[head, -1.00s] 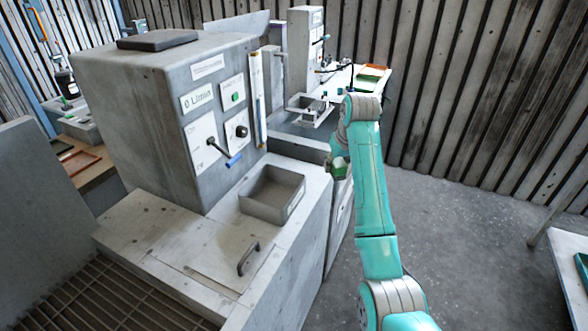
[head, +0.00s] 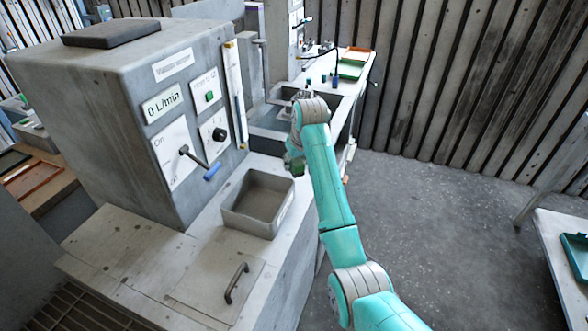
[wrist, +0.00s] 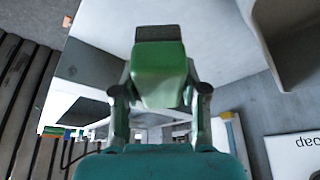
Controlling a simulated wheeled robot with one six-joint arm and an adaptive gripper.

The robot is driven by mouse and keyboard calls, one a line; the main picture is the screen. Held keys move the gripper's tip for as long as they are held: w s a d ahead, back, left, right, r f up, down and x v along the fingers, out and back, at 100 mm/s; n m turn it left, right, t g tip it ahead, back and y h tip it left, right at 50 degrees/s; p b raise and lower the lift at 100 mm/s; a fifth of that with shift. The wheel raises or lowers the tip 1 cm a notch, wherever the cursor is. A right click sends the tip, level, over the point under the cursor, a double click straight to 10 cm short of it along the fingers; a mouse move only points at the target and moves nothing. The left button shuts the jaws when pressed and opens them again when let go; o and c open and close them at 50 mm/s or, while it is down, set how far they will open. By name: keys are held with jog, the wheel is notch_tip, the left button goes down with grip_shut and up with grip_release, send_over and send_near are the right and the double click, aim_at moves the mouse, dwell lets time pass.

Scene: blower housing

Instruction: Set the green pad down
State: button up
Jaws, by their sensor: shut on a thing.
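My gripper (wrist: 160,92) is shut on the green pad (wrist: 163,72), which is a green block with a dark grey end, in the wrist view. One finger is on each side of it. In the head view my gripper is mostly hidden behind my teal arm, and a small dark green patch (head: 293,164) shows at its end. The gripper is beside the grey counter's right edge, near the sink (head: 268,118). I cannot tell its height above the counter.
An open grey box (head: 235,219) stands on the front counter beside the control housing (head: 130,110) with its blue-tipped lever (head: 212,171). Green (head: 350,72) and orange (head: 355,55) trays lie on the far bench. A table (head: 550,245) stands at right; the floor between is clear.

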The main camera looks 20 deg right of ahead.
jog(key=shift+f, duration=1.5)
jog(key=shift+f, duration=0.15)
jog(key=o, duration=1.2)
jog(key=v, duration=1.2)
jog(key=shift+r, duration=0.25)
